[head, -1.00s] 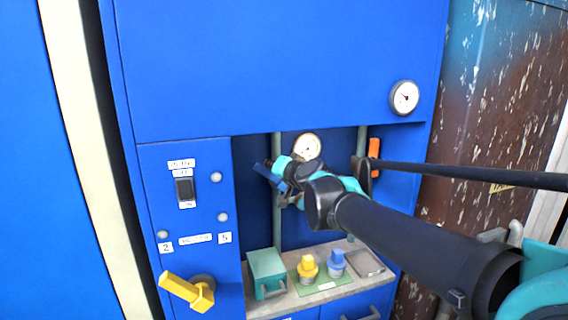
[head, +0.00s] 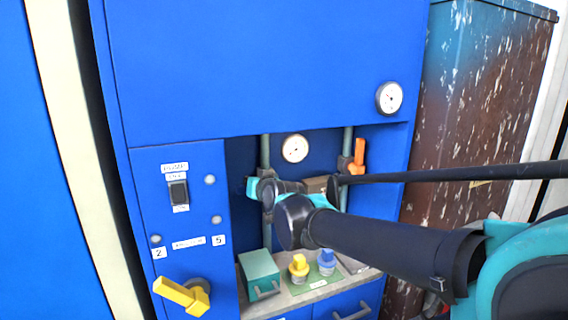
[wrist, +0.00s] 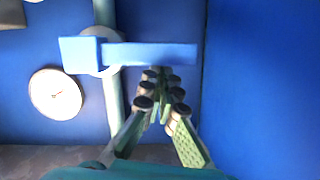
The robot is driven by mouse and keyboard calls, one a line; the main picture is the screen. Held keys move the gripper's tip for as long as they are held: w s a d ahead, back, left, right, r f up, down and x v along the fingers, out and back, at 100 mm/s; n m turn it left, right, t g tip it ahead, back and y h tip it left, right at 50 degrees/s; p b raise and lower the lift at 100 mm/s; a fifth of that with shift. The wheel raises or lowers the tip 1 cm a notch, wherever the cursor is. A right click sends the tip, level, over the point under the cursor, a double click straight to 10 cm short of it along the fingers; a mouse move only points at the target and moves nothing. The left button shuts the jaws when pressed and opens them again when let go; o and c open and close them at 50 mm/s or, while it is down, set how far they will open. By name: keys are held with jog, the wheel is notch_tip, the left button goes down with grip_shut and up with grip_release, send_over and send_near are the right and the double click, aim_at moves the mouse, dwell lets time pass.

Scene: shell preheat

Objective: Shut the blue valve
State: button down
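The blue valve handle (wrist: 150,54) is a flat blue bar in the wrist view. It lies crosswise over the upright grey-green pipe (wrist: 104,15), with its long end to the right. My gripper (wrist: 161,74) has its fingers drawn together, tips just below the long end; nothing shows between them. Whether the tips touch the bar I cannot tell. In the head view my gripper (head: 262,190) is at the left pipe (head: 265,235) in the recess, and the blue handle is hidden behind it.
An orange handle (head: 359,153) stands upright by the right pipe. A gauge (head: 295,148) hangs between the pipes. Below are a teal box (head: 259,270), a yellow-topped knob (head: 299,265) and a blue-topped knob (head: 327,261). A yellow lever (head: 175,292) sticks out lower left.

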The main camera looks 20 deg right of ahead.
jog(key=shift+f, duration=0.3)
dwell(0.4)
jog(key=shift+s, duration=0.1)
jog(key=v, duration=0.7)
jog(key=shift+r, duration=0.15)
jog(key=shift+s, duration=0.15)
dwell(0.4)
